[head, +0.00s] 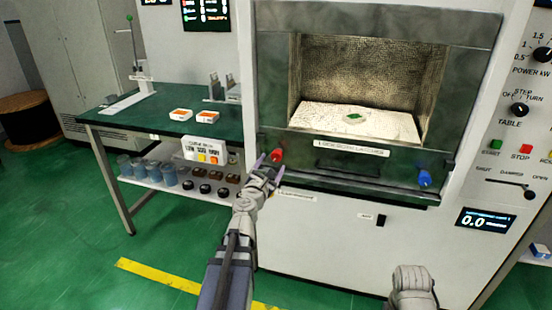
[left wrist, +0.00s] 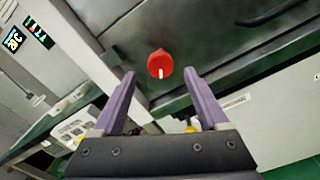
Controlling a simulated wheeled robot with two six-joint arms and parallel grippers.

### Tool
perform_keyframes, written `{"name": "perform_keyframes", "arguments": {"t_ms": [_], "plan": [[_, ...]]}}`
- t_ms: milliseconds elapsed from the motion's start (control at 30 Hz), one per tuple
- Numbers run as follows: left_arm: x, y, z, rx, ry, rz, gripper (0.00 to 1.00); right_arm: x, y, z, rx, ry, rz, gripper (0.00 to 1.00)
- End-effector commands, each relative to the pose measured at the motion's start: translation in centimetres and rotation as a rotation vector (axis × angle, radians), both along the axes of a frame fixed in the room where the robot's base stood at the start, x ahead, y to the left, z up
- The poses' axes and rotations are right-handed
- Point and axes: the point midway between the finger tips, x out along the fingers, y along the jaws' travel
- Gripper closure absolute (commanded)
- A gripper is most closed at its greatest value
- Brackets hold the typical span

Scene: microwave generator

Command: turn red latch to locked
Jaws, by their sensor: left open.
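The red latch (head: 277,155) is a round knob on the dark front panel, at the lower left of the microwave chamber opening. In the left wrist view the red latch (left wrist: 160,62) shows a white mark on its lower part, pointing down in the picture. My left gripper (head: 266,163) is open and empty, close in front of the latch. In the left wrist view its two purple fingers (left wrist: 159,74) point at the latch, which appears just beyond and between their tips. I cannot tell any contact. My right gripper is not in view; only part of my right arm shows.
A blue latch (head: 424,177) sits at the panel's right end, and a dark handle (head: 350,172) lies between the latches. The open chamber (head: 365,75) holds a pale block with a small green piece. A green-topped bench (head: 110,118) stands left. Floor in front is clear.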

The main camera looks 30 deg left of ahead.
Motion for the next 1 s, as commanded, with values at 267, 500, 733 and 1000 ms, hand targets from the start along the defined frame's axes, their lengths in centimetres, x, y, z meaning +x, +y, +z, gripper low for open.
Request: {"name": "perform_keyframes", "arguments": {"t_ms": [267, 500, 733, 1000], "plan": [[4.5, 1.1, 0.0, 0.001, 0.0, -0.002, 0.23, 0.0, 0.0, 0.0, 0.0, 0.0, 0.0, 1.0], [5.3, 1.2, 0.0, 0.002, 0.001, -0.001, 0.23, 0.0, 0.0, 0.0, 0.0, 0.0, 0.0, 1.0], [5.3, 1.2, 0.0, 0.002, 0.0, -0.001, 0.34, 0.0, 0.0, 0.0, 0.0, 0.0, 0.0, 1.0], [5.3, 1.2, 0.0, 0.002, 0.0, -0.002, 0.65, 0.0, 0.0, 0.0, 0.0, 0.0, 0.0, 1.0]]}}
